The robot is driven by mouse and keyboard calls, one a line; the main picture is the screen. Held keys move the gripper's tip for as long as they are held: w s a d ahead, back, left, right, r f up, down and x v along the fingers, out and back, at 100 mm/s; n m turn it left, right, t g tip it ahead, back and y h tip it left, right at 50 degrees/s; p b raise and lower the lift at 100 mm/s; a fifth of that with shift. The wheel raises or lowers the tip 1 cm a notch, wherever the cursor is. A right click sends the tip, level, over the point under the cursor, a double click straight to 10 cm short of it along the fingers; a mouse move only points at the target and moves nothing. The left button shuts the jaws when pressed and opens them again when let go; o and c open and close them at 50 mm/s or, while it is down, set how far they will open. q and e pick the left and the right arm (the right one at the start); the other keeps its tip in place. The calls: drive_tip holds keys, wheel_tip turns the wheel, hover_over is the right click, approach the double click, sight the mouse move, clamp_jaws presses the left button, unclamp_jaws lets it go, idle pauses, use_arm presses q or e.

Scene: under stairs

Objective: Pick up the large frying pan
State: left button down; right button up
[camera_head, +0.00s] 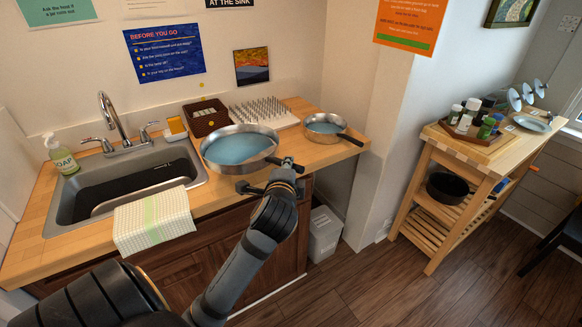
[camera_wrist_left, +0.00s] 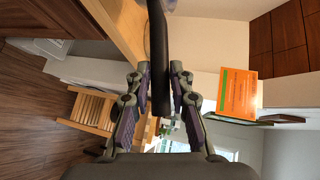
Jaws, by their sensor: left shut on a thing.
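The large frying pan (camera_head: 238,148), silver with a blue-grey inside, is at the counter's front edge right of the sink. Its dark handle points right toward my left gripper (camera_head: 286,172). In the left wrist view the black handle (camera_wrist_left: 158,40) runs between the two fingers of my left gripper (camera_wrist_left: 160,84), which is shut on it. I cannot tell whether the pan's base touches the counter. A smaller pan (camera_head: 324,125) with a dark handle sits to the right on the counter. My right gripper is not in view.
Behind the large pan are a spiked drying rack (camera_head: 264,111) and a brown basket (camera_head: 205,120). The sink (camera_head: 122,184), with a towel (camera_head: 153,222) over its front edge, lies left. A wooden cart (camera_head: 463,167) stands at right. Open floor lies between counter and cart.

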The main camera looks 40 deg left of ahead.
use_arm(q)
drive_tip(key=shift+s+d+r+p, duration=0.25)
drive_tip(key=shift+s+r+p, duration=0.1)
drive_tip(key=shift+s+p, duration=0.25)
drive_tip(key=shift+s+d+r+p, duration=0.2)
drive_tip(key=shift+s+r+p, duration=0.15)
drive_tip(key=shift+s+p, duration=0.25)
